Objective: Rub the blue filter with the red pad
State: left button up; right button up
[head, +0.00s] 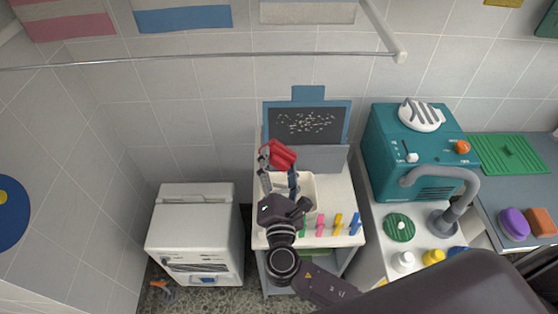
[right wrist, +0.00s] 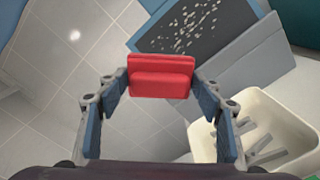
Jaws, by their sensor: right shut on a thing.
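The blue filter (head: 305,122) stands upright at the back of a small white stand, a blue frame around a dark panel with pale specks. It also shows in the right wrist view (right wrist: 185,28), at the top. My right gripper (head: 279,164) is shut on the red pad (head: 280,153), in front of the filter's lower left. In the right wrist view the pad (right wrist: 160,76) sits between the fingertips, and the filter lies beyond it. I cannot tell whether pad and filter touch. My left gripper is not in view.
A cream bin (head: 307,190) lies below the right gripper, with several coloured clips (head: 338,224) along the stand's front. A white cabinet (head: 195,230) is at left. A teal machine (head: 415,150) with a grey hose stands at right. A rail (head: 200,58) crosses the wall above.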

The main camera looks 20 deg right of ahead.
aim_at(279, 153)
jog(key=m, duration=0.2)
jog(key=w+r+m+g+p, duration=0.1)
jog(key=shift+a+r+m, duration=0.1)
jog(key=shift+r+m, duration=0.05)
jog(key=shift+m, duration=0.25)
jog(key=m, duration=0.2)
jog(key=m+g+p, duration=0.1)
jog(key=shift+w+r, duration=0.3)
jog(key=shift+r, duration=0.1)
jog(key=shift+w+d+r+m, duration=0.1)
jog(key=shift+d+m, duration=0.1)
jog(key=shift+m, duration=0.3)
jog(key=shift+d+r+m, duration=0.1)
jog(key=shift+d+m, duration=0.05)
jog(key=shift+m, duration=0.35)
jog(key=shift+w+d+f+y, duration=0.1)
jog(key=shift+w+d+y, duration=0.15)
jog(key=shift+w, duration=0.2)
jog(key=shift+x, duration=2.6)
jog(key=shift+b+x, duration=0.4)
jog(key=shift+x, duration=0.6)
